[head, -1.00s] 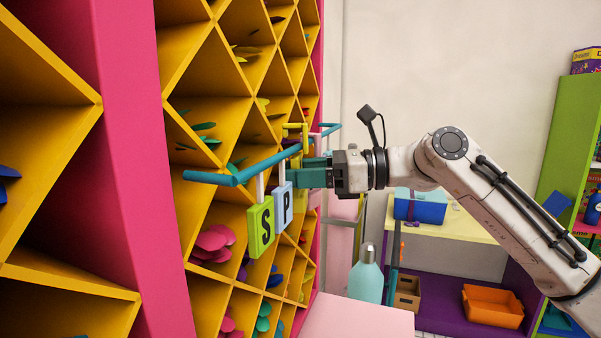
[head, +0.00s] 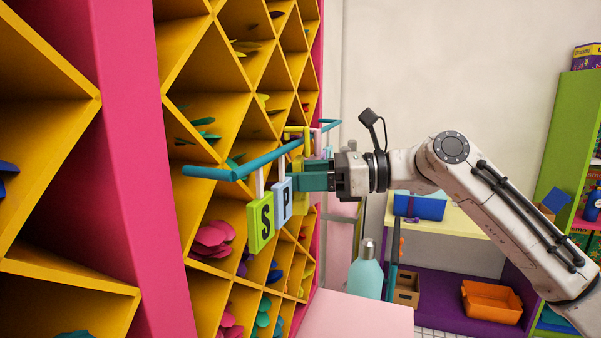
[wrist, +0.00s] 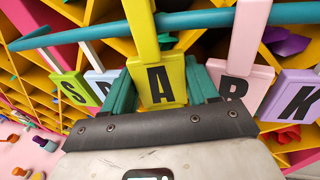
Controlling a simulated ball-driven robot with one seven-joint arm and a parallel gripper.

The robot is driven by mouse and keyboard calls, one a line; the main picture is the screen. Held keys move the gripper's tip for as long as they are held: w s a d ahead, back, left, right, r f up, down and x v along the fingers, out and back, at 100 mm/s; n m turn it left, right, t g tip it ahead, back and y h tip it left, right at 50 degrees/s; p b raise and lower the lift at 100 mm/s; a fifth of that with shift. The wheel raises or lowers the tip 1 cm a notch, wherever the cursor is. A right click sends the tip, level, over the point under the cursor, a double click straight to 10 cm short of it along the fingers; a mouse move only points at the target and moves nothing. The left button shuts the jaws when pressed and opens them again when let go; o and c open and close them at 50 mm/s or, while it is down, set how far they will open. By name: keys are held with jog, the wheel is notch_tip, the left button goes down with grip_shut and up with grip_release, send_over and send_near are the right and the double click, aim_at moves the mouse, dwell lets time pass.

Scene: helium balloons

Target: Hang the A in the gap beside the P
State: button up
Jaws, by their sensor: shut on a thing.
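My gripper (wrist: 160,88) has teal fingers and is shut on the yellow A tag (wrist: 158,80), which is upright with its letter facing the wrist camera. Its yellow strap rises across the teal rail (wrist: 60,38); whether its hook rests on the rail I cannot tell. The blue P tag (wrist: 104,84) hangs just left of the A in the wrist view, with the green S tag (wrist: 70,90) beyond it. The pink R tag (wrist: 238,86) hangs to the right. In the head view my gripper (head: 314,178) is right behind the P tag (head: 283,202) and hides most of the A.
A lilac K tag (wrist: 293,98) hangs right of the R. A yellow lattice shelf (head: 205,55) with pink sides and coloured pieces stands behind the rail. A pale pink surface (head: 350,318) and a teal bottle (head: 366,272) are below my arm.

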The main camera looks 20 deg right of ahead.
jog(key=shift+f, duration=0.5)
dwell(0.6)
jog(key=o, duration=1.3)
jog(key=shift+o, duration=1)
jog(key=shift+s+a+f, duration=0.1)
jog(key=shift+s+d+f, duration=0.1)
jog(key=shift+s+d, duration=0.05)
jog(key=shift+d, duration=0.2)
jog(key=shift+c, duration=0.2)
jog(key=shift+o, duration=0.2)
jog(key=b+v, duration=0.3)
jog(key=v, duration=0.7)
jog(key=shift+d, duration=0.3)
jog(key=shift+r, duration=0.25)
